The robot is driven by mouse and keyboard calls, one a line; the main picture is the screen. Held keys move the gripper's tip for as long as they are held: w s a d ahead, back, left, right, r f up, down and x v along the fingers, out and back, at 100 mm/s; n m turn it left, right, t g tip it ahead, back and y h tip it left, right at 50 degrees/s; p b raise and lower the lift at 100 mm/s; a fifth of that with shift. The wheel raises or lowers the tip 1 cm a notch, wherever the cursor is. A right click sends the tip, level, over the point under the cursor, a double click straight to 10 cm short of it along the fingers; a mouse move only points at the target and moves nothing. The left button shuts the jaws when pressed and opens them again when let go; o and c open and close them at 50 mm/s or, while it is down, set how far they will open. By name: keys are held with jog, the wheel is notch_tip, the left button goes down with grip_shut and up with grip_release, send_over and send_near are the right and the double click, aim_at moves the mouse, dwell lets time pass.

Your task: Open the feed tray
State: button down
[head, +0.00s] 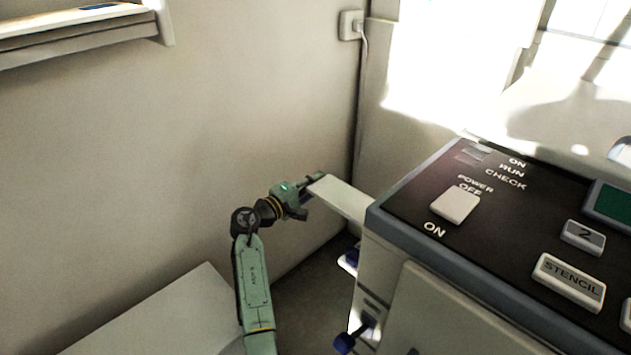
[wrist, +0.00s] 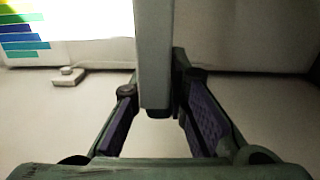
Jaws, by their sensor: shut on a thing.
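The feed tray (head: 343,200) is a flat pale panel sticking out from the left side of a machine with a dark control top. My gripper (head: 310,189) is at the tray's outer left end, shut on its edge. In the wrist view, the tray (wrist: 154,45) shows edge-on as an upright grey bar between the two purple-padded fingers of my gripper (wrist: 160,92). The right finger lies close against the bar; whether the left pad touches it is hard to tell. The tray's joint with the machine is mostly hidden behind the control top's corner.
The machine (head: 480,230) fills the right, with blue-black knobs (head: 345,342) on its side below the tray. A white surface (head: 170,315) lies at lower left. A wall shelf (head: 80,35) is at upper left, and a plugged-in socket (head: 350,25) is on the back wall.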

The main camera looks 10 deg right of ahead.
jog(key=shift+d+f, duration=0.1)
jog(key=shift+f, duration=0.2)
jog(key=c, duration=1.6)
grip_release()
jog(key=shift+o, duration=0.2)
jog(key=shift+r, duration=0.1)
jog(key=v, duration=1.2)
